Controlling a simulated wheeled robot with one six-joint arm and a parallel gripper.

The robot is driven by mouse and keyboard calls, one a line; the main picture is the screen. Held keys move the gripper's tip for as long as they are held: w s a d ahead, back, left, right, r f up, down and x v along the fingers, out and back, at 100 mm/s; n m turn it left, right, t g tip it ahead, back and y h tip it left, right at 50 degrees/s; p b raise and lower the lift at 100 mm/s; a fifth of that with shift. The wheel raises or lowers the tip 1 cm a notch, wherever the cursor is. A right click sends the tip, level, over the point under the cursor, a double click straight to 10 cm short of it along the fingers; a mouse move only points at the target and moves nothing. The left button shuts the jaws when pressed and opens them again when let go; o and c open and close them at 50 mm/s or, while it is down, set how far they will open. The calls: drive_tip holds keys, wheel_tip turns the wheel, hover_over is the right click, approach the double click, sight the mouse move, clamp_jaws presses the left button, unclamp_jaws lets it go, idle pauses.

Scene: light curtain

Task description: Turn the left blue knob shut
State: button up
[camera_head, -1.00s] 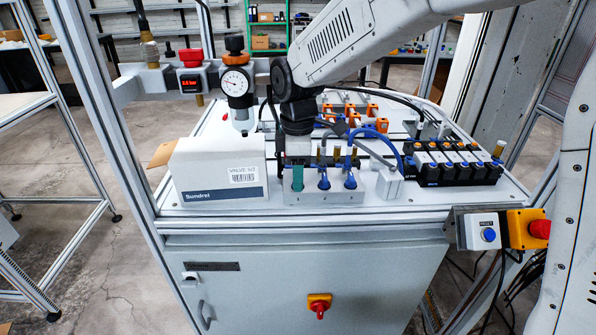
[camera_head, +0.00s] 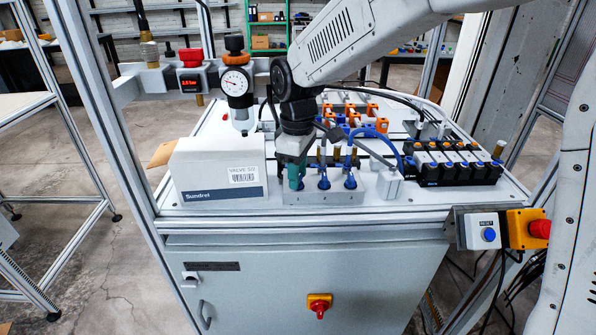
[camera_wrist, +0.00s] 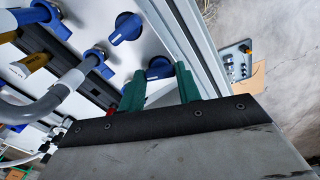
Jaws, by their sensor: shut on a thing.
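A light grey block (camera_head: 325,198) at the front edge of the cabinet top carries blue knobs in a row. The middle knob (camera_head: 324,180) and the right knob (camera_head: 350,180) are in plain view in the head view. My gripper (camera_head: 295,182), with green fingers, is down at the left end of the row and hides the left knob there. In the wrist view, the left blue knob (camera_wrist: 159,68) shows between the two green fingers of my gripper (camera_wrist: 160,82), partly covered by them. The gripper is shut on it. Another blue knob (camera_wrist: 125,28) shows beyond, clear of the fingers.
A white box (camera_head: 215,170) stands close to the left of my gripper. A pressure gauge (camera_head: 236,82) hangs behind it. Blue hoses (camera_head: 375,136) and a black valve bank (camera_head: 455,165) lie to the right. An emergency stop (camera_head: 538,229) sits at the front right.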

drive_tip(key=m, duration=1.3)
drive_tip(key=shift+m, duration=0.4)
idle(0.3)
drive_tip(key=o, duration=0.7)
wheel_tip(320, 180, up, 8)
drive_tip(key=shift+f, duration=0.1)
